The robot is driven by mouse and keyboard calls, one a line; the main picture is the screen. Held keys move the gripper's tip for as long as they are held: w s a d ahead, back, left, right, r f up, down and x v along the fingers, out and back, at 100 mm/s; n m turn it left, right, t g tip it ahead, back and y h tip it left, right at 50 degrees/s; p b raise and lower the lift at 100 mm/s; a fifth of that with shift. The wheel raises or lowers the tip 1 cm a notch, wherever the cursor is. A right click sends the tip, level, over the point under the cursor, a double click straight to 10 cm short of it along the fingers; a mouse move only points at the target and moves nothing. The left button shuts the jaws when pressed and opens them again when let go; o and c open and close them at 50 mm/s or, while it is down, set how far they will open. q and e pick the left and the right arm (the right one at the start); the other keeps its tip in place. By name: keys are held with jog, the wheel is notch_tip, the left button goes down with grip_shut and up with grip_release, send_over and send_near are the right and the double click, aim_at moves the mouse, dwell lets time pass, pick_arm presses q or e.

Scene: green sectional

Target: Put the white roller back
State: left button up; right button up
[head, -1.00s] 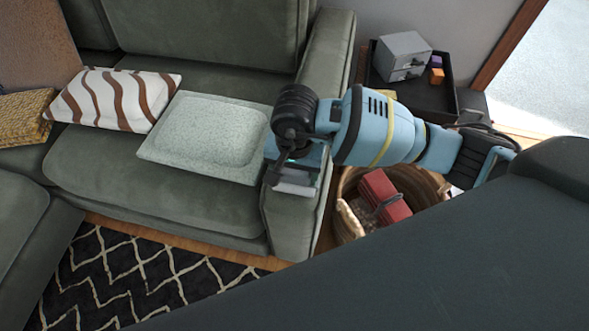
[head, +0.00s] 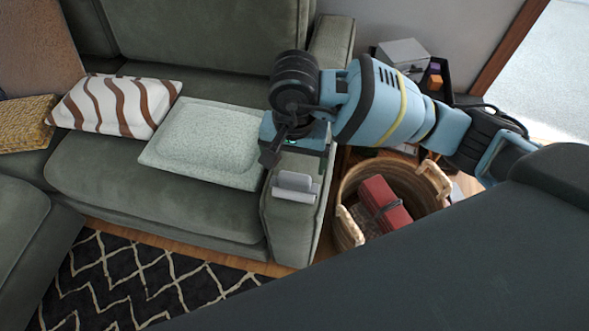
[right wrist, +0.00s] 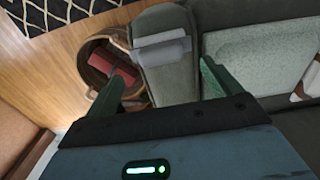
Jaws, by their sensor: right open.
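The white roller (head: 293,188) lies on the front of the sofa's green armrest (head: 291,233), with its pale grey-white body in plain view. It also shows in the right wrist view (right wrist: 160,46), resting across the armrest just beyond my fingers. My right gripper (head: 283,152) is above and behind the roller in the head view, apart from it. In the right wrist view its two green fingers (right wrist: 165,82) are spread with nothing between them. My left gripper is not in view.
A wicker basket (head: 346,222) holding a red box (head: 384,203) stands on the floor right of the armrest. Behind it, a dark tray on a side table holds a grey box (head: 402,53). A pale green cushion (head: 205,142) and a striped pillow (head: 117,103) lie on the seat.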

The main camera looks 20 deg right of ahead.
jog(key=shift+r, duration=2.25)
